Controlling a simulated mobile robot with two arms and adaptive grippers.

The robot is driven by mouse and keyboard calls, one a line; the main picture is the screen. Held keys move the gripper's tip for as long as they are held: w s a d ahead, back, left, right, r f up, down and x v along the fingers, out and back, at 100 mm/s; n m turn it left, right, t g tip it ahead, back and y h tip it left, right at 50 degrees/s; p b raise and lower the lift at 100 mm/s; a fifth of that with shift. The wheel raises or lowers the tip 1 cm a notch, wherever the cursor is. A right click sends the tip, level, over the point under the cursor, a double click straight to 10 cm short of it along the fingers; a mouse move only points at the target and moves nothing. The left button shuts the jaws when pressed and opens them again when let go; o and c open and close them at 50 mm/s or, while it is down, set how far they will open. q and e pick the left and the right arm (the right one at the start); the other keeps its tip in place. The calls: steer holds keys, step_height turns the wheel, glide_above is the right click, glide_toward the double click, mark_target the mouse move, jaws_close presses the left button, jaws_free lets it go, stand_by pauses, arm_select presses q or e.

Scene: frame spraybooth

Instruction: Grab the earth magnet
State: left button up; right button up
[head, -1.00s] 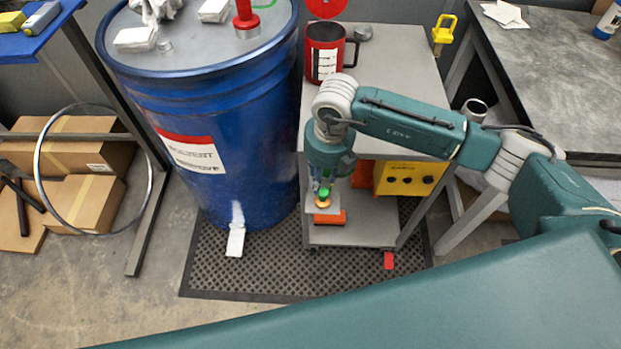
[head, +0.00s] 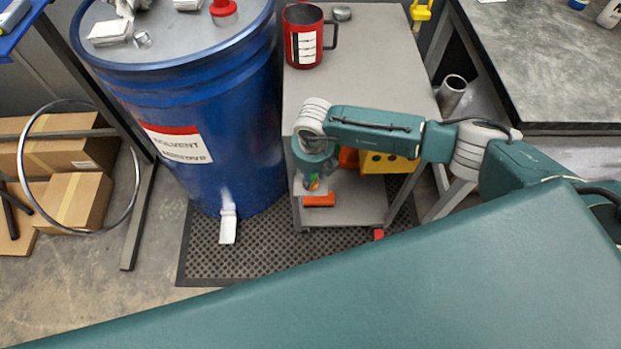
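My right gripper (head: 311,184) points down over the front left of the grey cart's lower shelf (head: 350,211). A small green and orange piece (head: 314,185) shows at its fingertips. It may be the earth magnet, but it is too small and too covered to be sure. An orange block (head: 319,200) lies on the shelf just in front of the fingertips. The wrist hides the fingers, so I cannot tell whether they are open or closed on the piece. My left gripper is not in view.
The cart's top (head: 372,70) is above the shelf and carries a red mug (head: 302,48). A yellow box with black knobs (head: 385,163) stands behind the wrist. A blue solvent drum (head: 240,130) is close on the left, and a grey bench (head: 545,75) is at right.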

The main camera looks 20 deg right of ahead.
jaws_close()
steer(key=shift+r, duration=0.1)
